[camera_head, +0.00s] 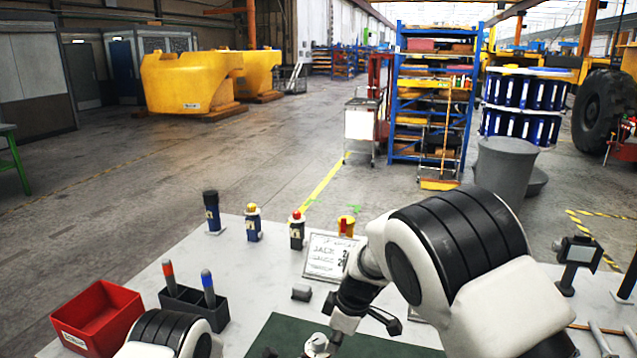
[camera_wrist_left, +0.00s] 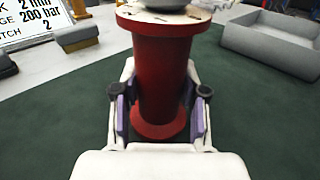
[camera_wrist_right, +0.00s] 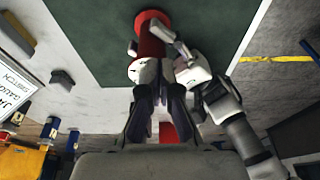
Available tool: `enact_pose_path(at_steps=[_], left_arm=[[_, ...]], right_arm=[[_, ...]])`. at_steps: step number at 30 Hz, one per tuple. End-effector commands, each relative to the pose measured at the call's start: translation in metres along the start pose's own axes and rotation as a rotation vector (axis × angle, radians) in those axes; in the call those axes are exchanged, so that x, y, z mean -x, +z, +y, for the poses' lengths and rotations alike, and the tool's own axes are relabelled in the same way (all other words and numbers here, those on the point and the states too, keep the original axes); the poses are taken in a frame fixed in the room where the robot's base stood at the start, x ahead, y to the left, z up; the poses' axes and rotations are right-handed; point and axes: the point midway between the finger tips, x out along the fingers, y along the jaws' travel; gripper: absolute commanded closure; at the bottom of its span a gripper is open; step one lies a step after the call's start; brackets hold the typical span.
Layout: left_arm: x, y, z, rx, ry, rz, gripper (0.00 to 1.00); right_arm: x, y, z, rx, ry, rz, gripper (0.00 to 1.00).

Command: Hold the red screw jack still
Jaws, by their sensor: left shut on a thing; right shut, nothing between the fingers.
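The red screw jack (camera_wrist_left: 160,50) stands upright on a green mat (camera_wrist_left: 60,120) in the left wrist view, with a red base flange and a pale, dark-marked top plate. My left gripper (camera_wrist_left: 160,92) is shut around its column, one finger on each side. In the right wrist view the jack (camera_wrist_right: 152,28) is seen from above. My right gripper (camera_wrist_right: 160,88) is shut and empty, its fingertips close to the jack's top; I cannot tell whether they touch. In the head view my right gripper (camera_head: 342,322) is over the mat's back part, and the jack's body is mostly hidden.
A red bin (camera_head: 97,318) and a dark holder (camera_head: 190,305) with two markers stand at the left. Several small bottles line the table's back edge beside a sign (camera_head: 325,257). A grey block (camera_head: 301,292) lies behind the mat. A grey tray (camera_wrist_left: 270,45) is beside the jack.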

Motion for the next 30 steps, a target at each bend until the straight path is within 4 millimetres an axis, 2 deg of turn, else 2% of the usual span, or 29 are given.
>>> enact_pose_path(at_steps=[5,15,18,26,30], left_arm=[[0.0,0.0,0.0,0.0,0.0,0.0,1.0],[0.0,0.0,0.0,0.0,0.0,0.0,1.0],[0.0,0.0,0.0,0.0,0.0,0.0,1.0],[0.0,0.0,0.0,0.0,0.0,0.0,1.0],[0.0,0.0,0.0,0.0,0.0,0.0,1.0]], right_arm=[[0.009,-0.003,-0.002,0.012,0.012,-0.003,1.0],[0.053,-0.015,-0.002,0.014,0.013,-0.003,1.0],[0.061,-0.017,-0.003,0.013,0.012,-0.004,1.0],[0.063,-0.017,-0.002,0.012,0.011,-0.002,1.0],[0.066,-0.017,0.009,0.01,-0.001,0.111,1.0]])
